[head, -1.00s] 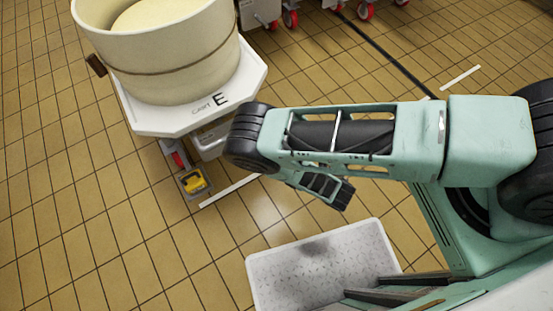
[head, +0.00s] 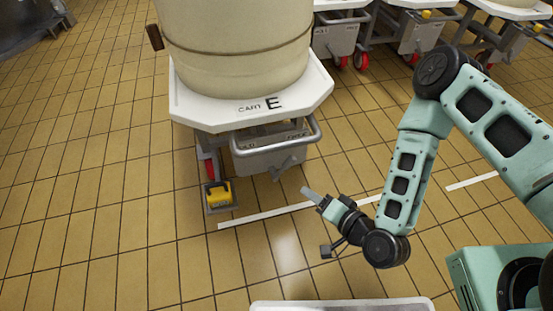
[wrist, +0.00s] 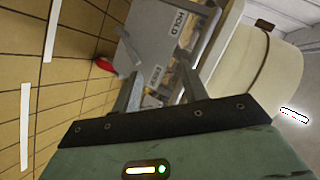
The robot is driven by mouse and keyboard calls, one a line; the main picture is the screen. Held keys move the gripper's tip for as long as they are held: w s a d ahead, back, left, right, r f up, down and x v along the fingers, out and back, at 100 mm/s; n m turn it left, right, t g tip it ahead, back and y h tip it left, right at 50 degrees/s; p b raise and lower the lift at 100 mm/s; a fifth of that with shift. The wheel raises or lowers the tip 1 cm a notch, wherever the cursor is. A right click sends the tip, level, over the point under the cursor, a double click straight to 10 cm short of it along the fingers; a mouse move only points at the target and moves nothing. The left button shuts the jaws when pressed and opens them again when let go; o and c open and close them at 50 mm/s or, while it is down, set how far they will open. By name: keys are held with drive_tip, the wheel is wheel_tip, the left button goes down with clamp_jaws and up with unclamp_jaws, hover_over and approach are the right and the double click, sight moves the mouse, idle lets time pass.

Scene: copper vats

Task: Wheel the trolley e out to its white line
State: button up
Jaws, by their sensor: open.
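Trolley e (head: 195,100) is at upper left of centre in the head view, its white top marked "CART E" and bearing a cream vat (head: 235,45). Under the top are a grey box with a bar handle (head: 318,130), a lever (head: 290,163) and a yellow pedal (head: 218,193). The wrist view shows the grey front (wrist: 165,30) with a "HOLD" label. A white line (head: 265,213) lies on the floor on the near side of the trolley. My gripper (head: 316,220) is open and empty near that line, apart from the handle. The wrist view shows both fingers (wrist: 160,82).
More trolleys with red wheels (head: 335,40) stand at the back right. Another white line (head: 472,181) lies at right. A pale tray's rim (head: 340,304) shows at the bottom edge. The tiled floor left of the trolley is clear.

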sight(283, 149)
drive_tip(key=w+r+m+t+y+b, duration=0.2)
drive_tip(key=w+r+m+b, duration=0.1)
drive_tip(key=r+m, duration=0.3)
drive_tip(key=shift+m, duration=0.3)
drive_tip(key=b+x, duration=0.3)
drive_tip(key=x, duration=0.2)
drive_tip(key=f+b+x, duration=0.1)
drive_tip(key=b+x, duration=0.2)
drive_tip(key=x, duration=0.3)
drive_tip(key=b+x, duration=0.2)
drive_tip(key=x, duration=0.4)
drive_tip(key=shift+d+f+b, duration=0.3)
drive_tip(key=shift+f+b, duration=0.1)
